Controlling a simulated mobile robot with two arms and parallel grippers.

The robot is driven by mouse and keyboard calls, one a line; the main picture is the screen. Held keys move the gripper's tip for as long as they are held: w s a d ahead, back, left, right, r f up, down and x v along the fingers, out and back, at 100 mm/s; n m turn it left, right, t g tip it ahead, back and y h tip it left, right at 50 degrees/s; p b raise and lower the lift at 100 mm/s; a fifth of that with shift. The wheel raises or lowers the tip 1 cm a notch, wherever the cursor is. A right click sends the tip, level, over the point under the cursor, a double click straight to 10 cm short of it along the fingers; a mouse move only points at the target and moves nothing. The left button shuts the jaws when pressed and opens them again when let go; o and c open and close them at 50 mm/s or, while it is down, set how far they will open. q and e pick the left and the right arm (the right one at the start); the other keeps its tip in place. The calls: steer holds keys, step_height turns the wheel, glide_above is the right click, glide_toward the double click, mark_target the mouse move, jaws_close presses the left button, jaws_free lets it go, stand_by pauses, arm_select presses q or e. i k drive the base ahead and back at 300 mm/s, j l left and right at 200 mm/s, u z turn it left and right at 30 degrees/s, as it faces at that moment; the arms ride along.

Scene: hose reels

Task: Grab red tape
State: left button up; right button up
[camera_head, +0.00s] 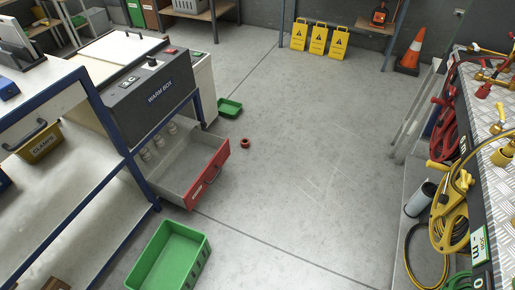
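A small red roll of tape (245,143) lies on the grey floor near the middle of the view. It is just beyond and right of an open drawer with a red front (208,175). Neither of my grippers shows in this view.
A green crate (169,257) stands on the floor in front of the drawer, and a small green tray (230,108) lies behind it. The "WARM BOX" (150,101) unit and shelving fill the left. A bench with hoses (450,222) lines the right.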

mark_target(245, 143)
steer(key=i+l+u, duration=0.2)
steer(key=i, duration=0.2)
steer(key=i+u, duration=0.1)
steer(key=u, duration=0.6)
